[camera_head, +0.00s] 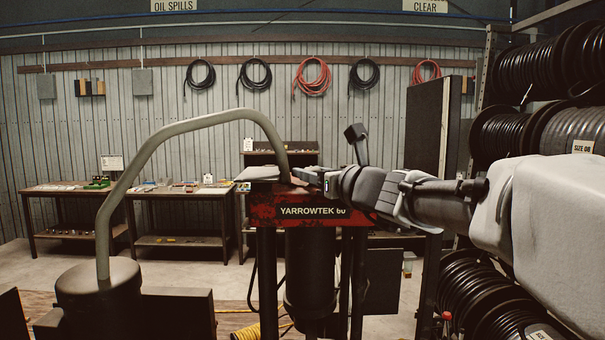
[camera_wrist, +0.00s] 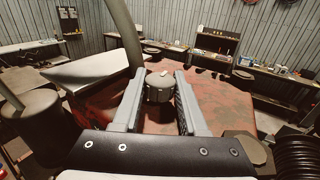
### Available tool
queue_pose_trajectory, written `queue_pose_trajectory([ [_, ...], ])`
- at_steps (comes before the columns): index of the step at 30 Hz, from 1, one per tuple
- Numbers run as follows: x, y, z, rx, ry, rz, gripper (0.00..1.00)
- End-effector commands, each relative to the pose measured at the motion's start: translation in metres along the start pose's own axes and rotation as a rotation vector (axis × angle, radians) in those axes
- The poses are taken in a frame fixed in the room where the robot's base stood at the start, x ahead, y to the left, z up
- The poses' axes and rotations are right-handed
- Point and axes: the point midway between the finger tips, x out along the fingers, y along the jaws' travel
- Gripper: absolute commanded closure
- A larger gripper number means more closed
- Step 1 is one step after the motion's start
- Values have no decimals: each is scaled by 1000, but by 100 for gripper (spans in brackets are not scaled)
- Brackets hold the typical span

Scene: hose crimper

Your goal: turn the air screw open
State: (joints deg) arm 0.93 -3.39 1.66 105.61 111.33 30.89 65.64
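A round dark grey knob (camera_wrist: 158,90) with a small pale mark on top, which looks like the air screw, stands on the red, worn top of the crimper (camera_wrist: 100,105). In the wrist view my gripper (camera_wrist: 159,76) has its two pale fingers wide apart, one on each side of this knob. The knob nearly fills the space between them; I cannot tell whether they touch it. In the head view my gripper (camera_head: 303,176) is low over the red YARROWTEK crimper (camera_head: 262,212), and the knob is hidden or too small to make out.
A thick bent grey pipe (camera_head: 150,150) arches up from a dark drum (camera_head: 98,283) on the left to the crimper. Hose reels (camera_head: 548,75) fill a rack on the right. Workbenches (camera_head: 70,190) stand along the back wall. Open floor lies behind the crimper.

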Motion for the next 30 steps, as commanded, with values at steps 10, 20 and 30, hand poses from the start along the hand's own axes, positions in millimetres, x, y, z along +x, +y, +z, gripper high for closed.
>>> queue_pose_trajectory([
  [10, 0, 0, -2, -1, 0, -9, 100],
  [20, 0, 1, -2, -1, -3, -117, 100],
  [30, 0, 0, 0, 0, -1, -131, 100],
])
